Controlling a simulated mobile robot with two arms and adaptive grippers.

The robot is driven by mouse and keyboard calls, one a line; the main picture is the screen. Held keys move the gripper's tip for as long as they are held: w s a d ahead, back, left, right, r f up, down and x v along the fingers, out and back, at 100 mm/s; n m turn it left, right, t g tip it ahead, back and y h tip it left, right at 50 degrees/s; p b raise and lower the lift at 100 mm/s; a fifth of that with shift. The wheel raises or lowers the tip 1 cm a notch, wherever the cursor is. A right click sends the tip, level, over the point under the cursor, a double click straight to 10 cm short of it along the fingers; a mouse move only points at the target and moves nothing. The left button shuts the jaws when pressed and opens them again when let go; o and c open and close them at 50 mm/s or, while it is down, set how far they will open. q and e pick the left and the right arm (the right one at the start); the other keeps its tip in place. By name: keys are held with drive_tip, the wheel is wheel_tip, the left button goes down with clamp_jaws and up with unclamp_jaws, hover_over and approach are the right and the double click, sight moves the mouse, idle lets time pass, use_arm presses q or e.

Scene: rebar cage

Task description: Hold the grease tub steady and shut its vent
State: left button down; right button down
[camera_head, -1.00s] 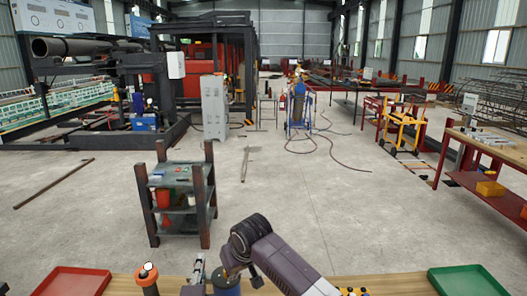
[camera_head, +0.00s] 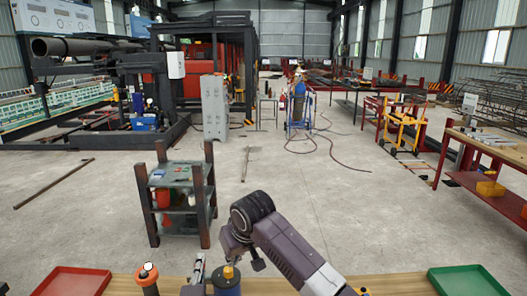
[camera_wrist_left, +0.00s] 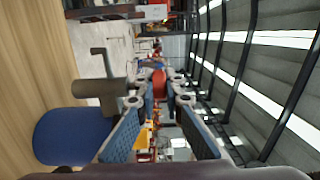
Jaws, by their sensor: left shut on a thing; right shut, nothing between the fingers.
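The grease tub (camera_head: 227,288) is a dark blue cylinder at the front edge of the bench in the head view, cut off below. The tub's blue side (camera_wrist_left: 75,137) also shows in the left wrist view. Whether the vent is open or shut, I cannot tell.
A red tray (camera_head: 78,282) lies at the bench's left and a green tray (camera_head: 462,282) at its right. An orange-topped dark bottle (camera_head: 148,280) stands left of my left gripper. A shelf cart (camera_head: 178,200) stands on the floor beyond the bench.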

use_arm(q)
drive_tip(key=c, duration=2)
unclamp_jaws()
drive_tip(key=shift+o, duration=0.2)
drive_tip(key=shift+s+f, duration=0.1)
